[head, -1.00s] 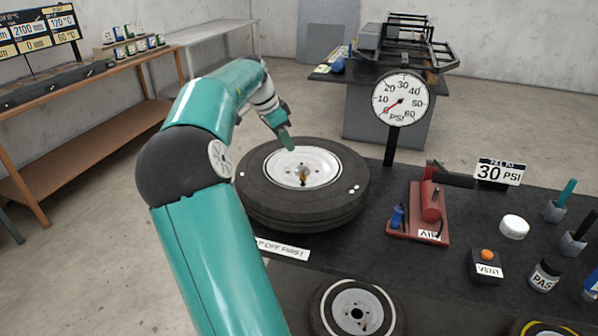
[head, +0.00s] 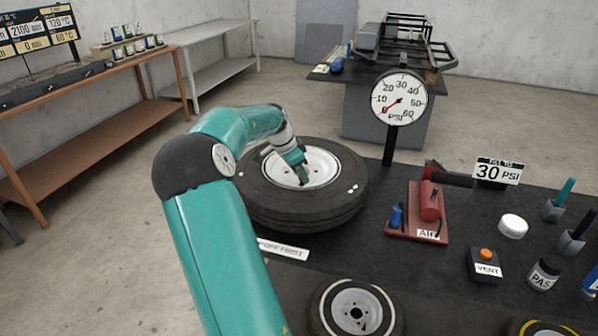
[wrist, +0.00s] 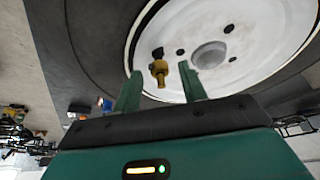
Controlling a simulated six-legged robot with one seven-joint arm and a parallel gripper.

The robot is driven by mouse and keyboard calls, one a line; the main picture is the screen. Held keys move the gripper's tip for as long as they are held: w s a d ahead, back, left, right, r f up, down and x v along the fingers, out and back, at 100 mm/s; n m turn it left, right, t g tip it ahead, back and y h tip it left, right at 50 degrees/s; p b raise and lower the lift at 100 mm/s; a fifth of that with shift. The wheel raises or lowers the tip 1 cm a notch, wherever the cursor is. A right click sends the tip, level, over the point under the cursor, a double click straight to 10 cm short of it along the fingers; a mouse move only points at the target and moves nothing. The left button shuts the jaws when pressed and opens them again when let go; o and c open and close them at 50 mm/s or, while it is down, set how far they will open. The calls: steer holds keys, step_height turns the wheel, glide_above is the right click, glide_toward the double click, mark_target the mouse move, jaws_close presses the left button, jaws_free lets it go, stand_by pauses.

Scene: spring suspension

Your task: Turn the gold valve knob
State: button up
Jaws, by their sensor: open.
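The gold valve knob (wrist: 158,69) shows in the wrist view against the white wheel rim, with a dark piece at its top. In the head view my gripper (head: 303,176) is over the hub of the white rim (head: 322,165) and hides the knob. The black tyre (head: 300,212) lies flat on the dark bench.
A pressure gauge (head: 399,99) on a post stands behind the tyre, its red needle near the low end. A red air pump (head: 430,201), a vent button box (head: 485,266) and a white cap (head: 513,226) stand to the right. A smaller wheel (head: 352,310) lies in front.

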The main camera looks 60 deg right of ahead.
jaws_close()
steer(key=shift+n, duration=0.4)
steer(key=n, duration=0.1)
steer(key=n+t, duration=0.1)
steer(key=shift+s+a+r+n, duration=0.1)
steer(key=shift+s+n, duration=0.05)
steer(key=shift+n, duration=0.15)
steer(key=n+t, duration=0.1)
steer(key=n, duration=0.2)
steer(key=shift+s+n+t+h, duration=0.2)
steer(key=shift+n+t+h, duration=0.1)
steer(key=shift+t+h, duration=0.1)
steer(key=n+t, duration=0.1)
steer(key=n, duration=0.2)
steer(key=n+t, duration=0.1)
steer(key=n, duration=0.1)
steer(key=shift+s+n+y, duration=0.15)
steer(key=shift+n+y, duration=0.15)
steer(key=shift+n, duration=0.1)
